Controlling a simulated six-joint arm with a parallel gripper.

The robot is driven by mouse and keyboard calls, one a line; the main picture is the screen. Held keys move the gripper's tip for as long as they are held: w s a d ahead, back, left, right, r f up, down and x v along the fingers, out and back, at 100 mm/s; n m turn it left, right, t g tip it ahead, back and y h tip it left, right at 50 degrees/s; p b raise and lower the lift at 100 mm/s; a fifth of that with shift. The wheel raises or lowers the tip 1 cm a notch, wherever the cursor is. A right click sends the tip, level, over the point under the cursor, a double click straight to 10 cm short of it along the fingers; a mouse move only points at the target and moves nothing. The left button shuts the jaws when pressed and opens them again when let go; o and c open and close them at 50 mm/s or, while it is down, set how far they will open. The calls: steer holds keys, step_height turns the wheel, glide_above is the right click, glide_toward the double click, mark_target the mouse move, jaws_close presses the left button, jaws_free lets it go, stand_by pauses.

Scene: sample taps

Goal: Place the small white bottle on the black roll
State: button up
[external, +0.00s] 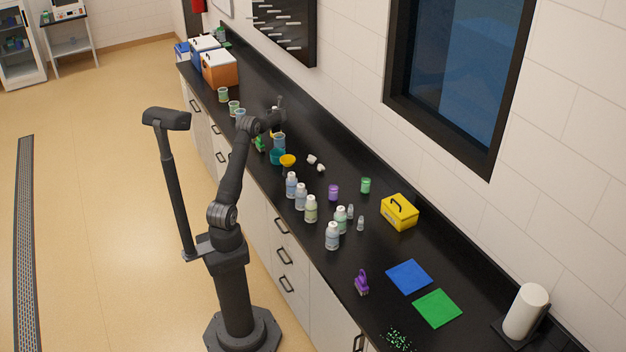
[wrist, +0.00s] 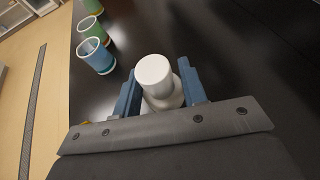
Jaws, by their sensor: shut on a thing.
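In the wrist view a white bottle (wrist: 154,76) with a round cap sits between the two blue fingers of my gripper (wrist: 163,92). The fingers are shut on it, one on each side, and its lower part is partly hidden by the gripper. In the external view my gripper (external: 276,118) is over the far part of the black counter, and the bottle is too small there to make out clearly. I cannot pick out a black roll in either view.
Several cups, one a blue cup (wrist: 96,56), stand left of the bottle along the counter (external: 330,285) edge. Bottles, a yellow box (external: 399,212) and a white paper roll (external: 526,311) stand toward the near end.

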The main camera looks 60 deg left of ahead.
steer(key=shift+f, duration=1.95)
steer(key=shift+f, duration=0.1)
steer(key=o, duration=1.1)
steer(key=shift+c, duration=0.2)
steer(key=v, duration=1.2)
